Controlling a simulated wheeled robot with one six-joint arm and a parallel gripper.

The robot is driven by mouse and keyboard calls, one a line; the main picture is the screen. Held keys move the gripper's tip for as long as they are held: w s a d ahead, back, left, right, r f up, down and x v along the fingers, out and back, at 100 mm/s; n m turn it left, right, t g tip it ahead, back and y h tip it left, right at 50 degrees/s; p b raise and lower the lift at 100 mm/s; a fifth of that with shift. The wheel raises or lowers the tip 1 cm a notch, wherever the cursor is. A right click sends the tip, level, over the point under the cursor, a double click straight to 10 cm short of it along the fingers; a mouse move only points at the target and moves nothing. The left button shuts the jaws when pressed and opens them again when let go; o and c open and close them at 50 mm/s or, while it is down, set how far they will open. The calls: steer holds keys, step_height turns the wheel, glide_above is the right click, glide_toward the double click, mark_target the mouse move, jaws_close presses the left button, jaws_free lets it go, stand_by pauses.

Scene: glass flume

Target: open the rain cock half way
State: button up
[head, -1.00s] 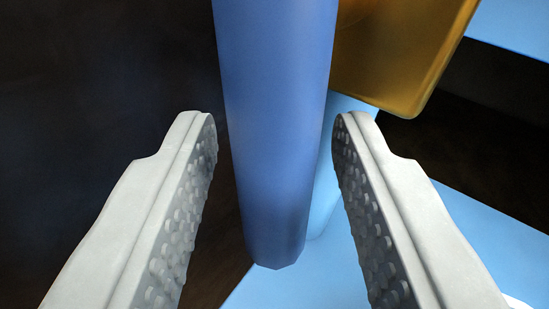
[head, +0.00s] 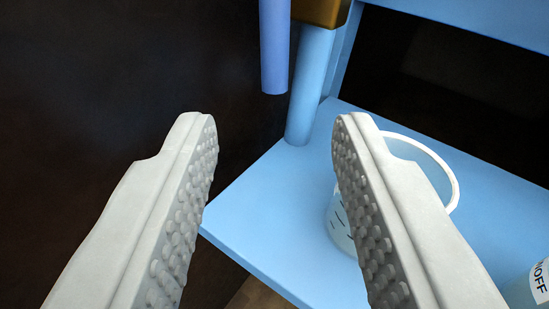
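A dark blue rounded bar (head: 274,48), which looks like the lever of the rain cock, hangs down at the top of the view. Its upper end is cut off by the picture edge. A brass-coloured block (head: 321,10) sits just right of it, also partly out of view; how the two join is not shown. My gripper (head: 276,122) is open and empty. Its two pale, studded fingers point toward the bar, whose lower end is beyond and above the fingertips, apart from both.
A light blue post (head: 310,88) stands on a light blue shelf (head: 262,225) under the brass block. A clear measuring vessel with a white rim (head: 440,165) stands on the shelf, partly behind the right finger. A labelled container (head: 538,285) is at the lower right edge. The left is dark.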

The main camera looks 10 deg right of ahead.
steer(key=shift+s+a+r, duration=0.1)
steer(key=shift+s, duration=1.15)
steer(key=shift+s+r, duration=0.1)
steer(key=shift+s, duration=1.15)
steer(key=n+y, duration=0.4)
steer(key=y, duration=0.3)
glide_toward(281, 64)
steer(key=x, duration=1.1)
jaws_close()
